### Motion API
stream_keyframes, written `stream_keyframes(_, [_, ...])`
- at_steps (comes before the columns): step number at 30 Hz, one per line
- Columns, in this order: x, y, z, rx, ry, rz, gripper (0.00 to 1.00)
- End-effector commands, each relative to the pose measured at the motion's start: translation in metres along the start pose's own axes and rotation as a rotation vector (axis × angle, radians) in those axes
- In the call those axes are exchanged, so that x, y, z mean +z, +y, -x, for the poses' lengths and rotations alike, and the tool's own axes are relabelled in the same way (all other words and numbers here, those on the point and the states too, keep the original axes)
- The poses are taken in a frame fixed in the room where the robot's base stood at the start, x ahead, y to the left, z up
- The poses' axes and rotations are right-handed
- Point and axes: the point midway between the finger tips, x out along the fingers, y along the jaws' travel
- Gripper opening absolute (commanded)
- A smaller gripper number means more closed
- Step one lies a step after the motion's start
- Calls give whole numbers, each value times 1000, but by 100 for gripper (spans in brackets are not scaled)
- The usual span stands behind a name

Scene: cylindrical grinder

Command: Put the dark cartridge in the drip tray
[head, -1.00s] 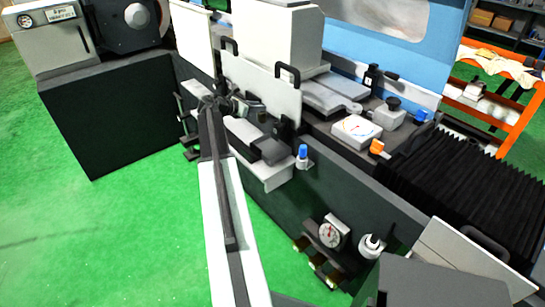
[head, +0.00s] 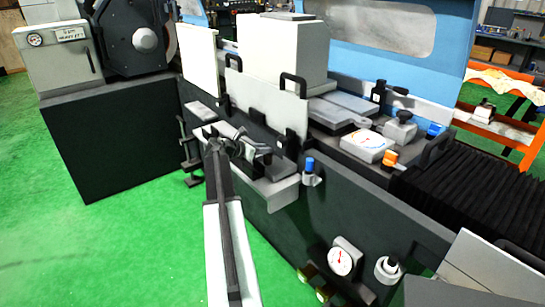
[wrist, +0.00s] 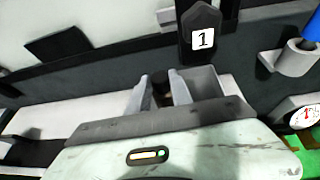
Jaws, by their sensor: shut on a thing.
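The dark cartridge (wrist: 161,87) is a small dark, brownish cylinder. It stands upright between the two pale fingers of my gripper (wrist: 160,94) in the wrist view. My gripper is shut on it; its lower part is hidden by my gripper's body. In the head view my gripper (head: 243,150) is over the pale ledge along the machine front, which looks like the drip tray (head: 284,192). The cartridge cannot be made out there. In the wrist view the pale tray surface (wrist: 52,112) shows beside and beyond my gripper. Whether the cartridge touches it cannot be told.
A grey open box (wrist: 206,83) is just right of the fingers, below a dark tag marked 1 (wrist: 201,35). A blue-capped bottle in a holder (head: 309,170) is right of the tray. A pale upright panel (head: 262,105) stands behind. Green floor lies free in front.

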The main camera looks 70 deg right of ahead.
Motion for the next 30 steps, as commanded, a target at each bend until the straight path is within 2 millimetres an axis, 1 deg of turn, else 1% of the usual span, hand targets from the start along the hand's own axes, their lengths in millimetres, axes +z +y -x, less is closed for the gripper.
stream_keyframes(1, [2, -10, -3, -3, 0, -1, 0])
stream_keyframes(5, [7, -35, -14, -3, 0, -2, 0])
stream_keyframes(6, [-7, -30, -19, -1, 0, -1, 0])
stream_keyframes(7, [-9, -30, -20, -1, 0, -1, 0])
stream_keyframes(13, [-4, -29, -18, -1, 0, -1, 0])
stream_keyframes(17, [-8, -29, -20, -2, 0, -1, 0])
stream_keyframes(18, [-8, -30, -20, -2, 0, -1, 31])
stream_keyframes(20, [-7, -30, -20, -2, 0, -1, 48])
stream_keyframes(28, [-7, -30, -20, -2, 0, -1, 48])
stream_keyframes(30, [-4, -30, -19, -2, 0, -1, 48])
